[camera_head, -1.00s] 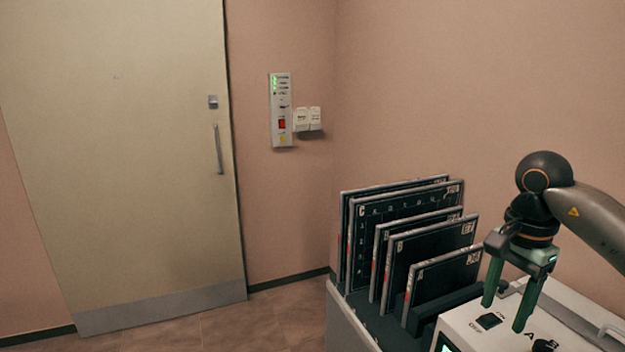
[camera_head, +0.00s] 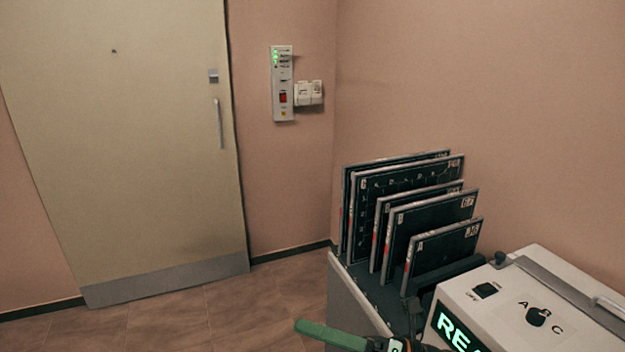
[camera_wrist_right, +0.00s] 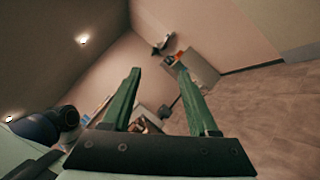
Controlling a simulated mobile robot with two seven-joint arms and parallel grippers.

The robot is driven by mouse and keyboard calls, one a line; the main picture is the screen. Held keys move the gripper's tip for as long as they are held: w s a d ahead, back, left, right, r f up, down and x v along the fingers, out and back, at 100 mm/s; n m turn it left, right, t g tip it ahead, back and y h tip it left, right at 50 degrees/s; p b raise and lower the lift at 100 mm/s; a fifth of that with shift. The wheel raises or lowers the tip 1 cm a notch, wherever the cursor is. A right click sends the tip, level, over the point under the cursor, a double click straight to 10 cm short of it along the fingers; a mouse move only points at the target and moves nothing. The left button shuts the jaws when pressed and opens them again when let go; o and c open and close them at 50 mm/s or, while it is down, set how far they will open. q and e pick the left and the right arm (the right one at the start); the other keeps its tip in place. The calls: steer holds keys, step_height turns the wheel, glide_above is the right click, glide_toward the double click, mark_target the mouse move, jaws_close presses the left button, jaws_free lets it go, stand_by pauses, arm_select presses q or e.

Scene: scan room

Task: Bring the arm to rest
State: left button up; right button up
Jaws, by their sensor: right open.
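My right gripper (camera_head: 330,335) is low at the bottom edge of the head view, in front of the white machine. One green finger shows there, pointing left; the rest is cut off by the frame edge. In the right wrist view my right gripper (camera_wrist_right: 159,75) has its two green fingers well apart, with nothing between them. The room beyond appears strongly tilted in that view. My left gripper is in neither view.
A white machine (camera_head: 565,305) with a knob marked A, B, C and a partly visible green display stands at the lower right. Several dark plates (camera_head: 440,245) stand upright in a rack beside it. A closed door (camera_head: 125,140) and wall panel (camera_head: 282,85) are behind. Floor (camera_head: 215,310) is clear.

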steer(key=d+f+m+t+h, duration=0.55)
steer(key=f+m+h, duration=0.2)
steer(key=m, duration=0.65)
steer(key=d+f+m+t+h, duration=0.6)
steer(key=f+m, duration=0.3)
steer(key=m, duration=0.5)
steer(key=s+d+f+m+g+h, duration=0.2)
steer(key=s+f+m+g, duration=0.1)
steer(key=s+f+m, duration=0.2)
steer(key=s+d+f+m+g+h, duration=0.3)
steer(key=s+f+m, duration=0.2)
steer(key=s+f, duration=0.5)
steer(key=shift+f+m+p, duration=0.3)
steer(key=shift+f, duration=0.4)
steer(key=shift+d, duration=0.1)
steer(key=shift+c, duration=0.8)
